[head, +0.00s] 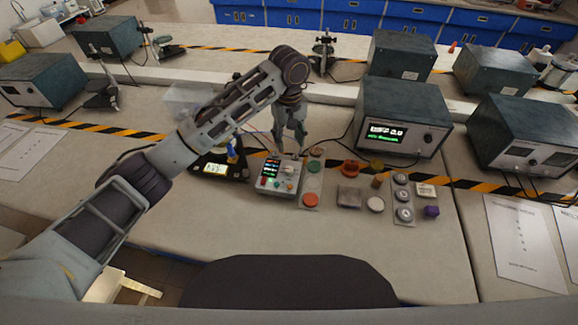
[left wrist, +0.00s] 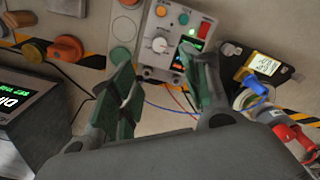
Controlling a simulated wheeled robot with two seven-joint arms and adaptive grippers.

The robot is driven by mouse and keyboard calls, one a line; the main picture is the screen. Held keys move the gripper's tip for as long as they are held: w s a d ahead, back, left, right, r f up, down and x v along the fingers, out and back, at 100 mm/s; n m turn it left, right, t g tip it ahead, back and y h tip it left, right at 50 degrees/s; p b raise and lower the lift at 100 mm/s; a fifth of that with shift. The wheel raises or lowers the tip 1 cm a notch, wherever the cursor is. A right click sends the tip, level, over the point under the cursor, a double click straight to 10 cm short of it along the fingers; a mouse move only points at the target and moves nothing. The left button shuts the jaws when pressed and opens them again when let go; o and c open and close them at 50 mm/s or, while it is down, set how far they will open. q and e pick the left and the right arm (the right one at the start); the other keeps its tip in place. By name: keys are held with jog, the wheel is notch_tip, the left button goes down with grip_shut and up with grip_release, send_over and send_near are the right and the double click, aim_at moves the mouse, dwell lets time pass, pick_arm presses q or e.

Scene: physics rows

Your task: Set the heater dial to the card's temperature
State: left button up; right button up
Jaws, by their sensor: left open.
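My left gripper (head: 289,148) is above the far edge of the box, pointing down. In the left wrist view its fingers (left wrist: 166,88) are spread, with nothing between them and the dial beyond.
A large instrument (head: 400,112) stands behind right. The bench front is clear.

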aim_at(289, 169)
pick_arm(q)
jog(key=shift+f, duration=6.9)
grip_shut()
jog(key=shift+p, duration=0.3)
